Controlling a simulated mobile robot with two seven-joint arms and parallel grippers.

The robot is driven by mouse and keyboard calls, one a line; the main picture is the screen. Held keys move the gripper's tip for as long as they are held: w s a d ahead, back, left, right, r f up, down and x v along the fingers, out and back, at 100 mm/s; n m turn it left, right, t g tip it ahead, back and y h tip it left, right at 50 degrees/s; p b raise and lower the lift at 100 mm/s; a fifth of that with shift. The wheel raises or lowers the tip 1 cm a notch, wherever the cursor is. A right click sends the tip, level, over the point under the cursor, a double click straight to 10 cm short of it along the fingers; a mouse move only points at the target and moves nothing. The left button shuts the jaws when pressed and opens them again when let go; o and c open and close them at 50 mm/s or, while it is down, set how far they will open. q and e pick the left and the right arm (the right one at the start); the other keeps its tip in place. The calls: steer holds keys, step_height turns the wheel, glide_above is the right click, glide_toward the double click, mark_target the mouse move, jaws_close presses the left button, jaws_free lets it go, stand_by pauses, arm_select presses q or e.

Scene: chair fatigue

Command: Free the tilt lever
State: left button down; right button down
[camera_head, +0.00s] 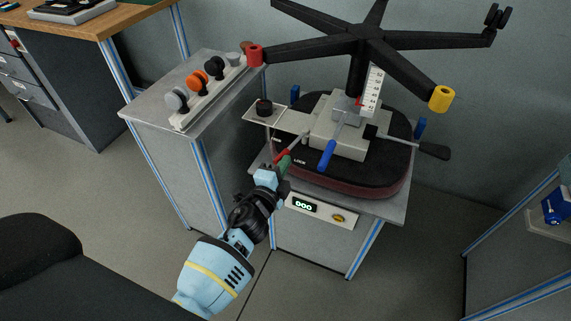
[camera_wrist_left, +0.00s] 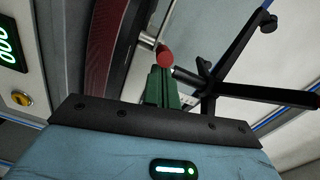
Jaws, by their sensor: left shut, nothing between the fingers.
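An upside-down chair rests with its dark, red-edged seat (camera_head: 385,180) on a grey stand, its grey mechanism (camera_head: 340,138) facing up. A red-handled lever (camera_head: 292,146), a blue-handled lever (camera_head: 327,154) and a black paddle lever (camera_head: 433,149) stick out of the mechanism. I cannot tell which one is the tilt lever. My left gripper (camera_head: 284,162) has green fingers, shut and empty, at the red handle's outer end. In the left wrist view the red round handle end (camera_wrist_left: 165,56) sits just beyond the fingertips (camera_wrist_left: 160,72); contact is unclear. My right gripper is out of view.
A black star base (camera_head: 366,38) with red and yellow caps stands above the mechanism. A side cabinet (camera_head: 150,108) at left carries a rack of knobs (camera_head: 207,87). The stand's front has a display (camera_head: 304,205) and a yellow knob (camera_head: 339,218). Open floor lies in front.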

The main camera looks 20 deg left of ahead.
arm_select(q)
steer(key=shift+a, duration=0.15)
steer(key=shift+w+a+r+m+h+p, duration=0.15)
steer(key=shift+a+m+h+p, duration=0.65)
steer(key=shift+a+h, duration=0.25)
steer(key=w+a+m+h, duration=0.1)
steer(key=a, duration=0.1)
steer(key=a+m+g+h, duration=0.1)
steer(key=a+h, duration=0.1)
steer(key=w+a+m+h+b, duration=0.1)
steer(key=a+h, duration=0.1)
steer(key=shift+w+m+g, duration=0.3)
steer(key=shift+g, duration=0.1)
